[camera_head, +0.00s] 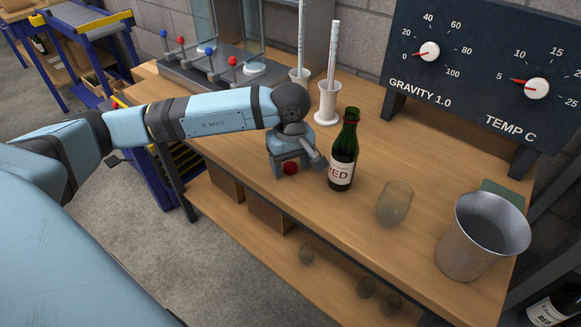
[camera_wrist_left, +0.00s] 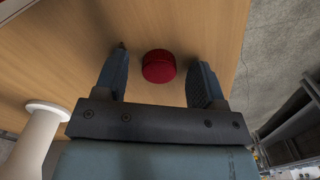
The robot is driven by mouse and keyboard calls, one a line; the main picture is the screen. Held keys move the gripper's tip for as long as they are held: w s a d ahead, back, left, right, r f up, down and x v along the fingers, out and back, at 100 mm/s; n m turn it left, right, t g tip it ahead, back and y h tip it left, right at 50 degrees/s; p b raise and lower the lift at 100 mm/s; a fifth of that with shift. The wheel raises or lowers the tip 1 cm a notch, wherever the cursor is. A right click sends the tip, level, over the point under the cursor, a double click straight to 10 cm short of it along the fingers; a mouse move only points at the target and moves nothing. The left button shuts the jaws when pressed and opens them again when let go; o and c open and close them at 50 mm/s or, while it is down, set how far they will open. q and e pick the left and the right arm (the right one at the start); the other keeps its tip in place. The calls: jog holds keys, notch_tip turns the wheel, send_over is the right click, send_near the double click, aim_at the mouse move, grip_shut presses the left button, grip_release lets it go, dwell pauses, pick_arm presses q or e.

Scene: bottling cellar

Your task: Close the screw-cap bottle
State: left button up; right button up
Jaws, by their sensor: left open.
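The green screw-cap bottle (camera_head: 343,150) stands upright on the wooden bench, with a pale label reading "RED". No cap shows on its neck. A round red cap (camera_head: 291,168) is by my left gripper (camera_head: 296,165), left of the bottle. In the left wrist view the red cap (camera_wrist_left: 158,66) lies on the wood between the two fingers of my left gripper (camera_wrist_left: 165,58). The fingers are apart, with a gap on each side of the cap. My right gripper is in neither view.
A cloudy glass (camera_head: 395,203) and a metal bucket (camera_head: 484,235) stand right of the bottle. White stands with tubes (camera_head: 328,102) are behind it. A gauge board (camera_head: 483,65) rises at the back right. The bench's front edge (camera_head: 300,231) is near.

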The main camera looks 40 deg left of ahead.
aim_at(291, 166)
pick_arm(q)
jog(key=c, duration=1)
jog(key=shift+r, duration=0.2)
notch_tip(291, 166, up, 20)
jog(key=p, duration=0.3)
jog(key=shift+f, duration=0.15)
